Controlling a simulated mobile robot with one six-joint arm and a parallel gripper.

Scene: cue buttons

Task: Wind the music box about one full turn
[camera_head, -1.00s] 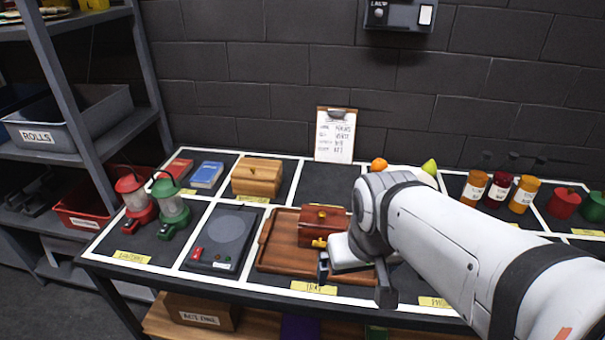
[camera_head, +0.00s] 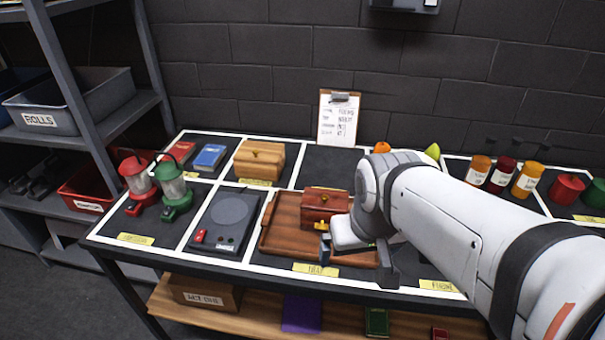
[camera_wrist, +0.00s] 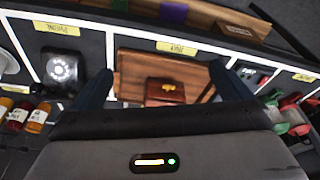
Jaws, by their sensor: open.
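The music box is a small red-brown wooden box (camera_head: 325,203) on a brown wooden tray (camera_head: 277,240). A yellow winding key (camera_head: 321,226) sticks out of its front. In the wrist view the box (camera_wrist: 166,94) and key (camera_wrist: 172,88) lie between my spread fingers. My gripper (camera_head: 325,246) is open, in front of the box and facing the key. In the wrist view my gripper (camera_wrist: 160,68) holds nothing, and a gap shows on both sides of the key. My forearm hides the tray's right part in the head view.
A black device with a round plate (camera_head: 225,225) sits left of the tray. Red and green lanterns (camera_head: 172,190) stand farther left. A light wooden box (camera_head: 260,160) is behind. A black telephone (camera_wrist: 62,70) and several jars (camera_head: 500,175) are on the right.

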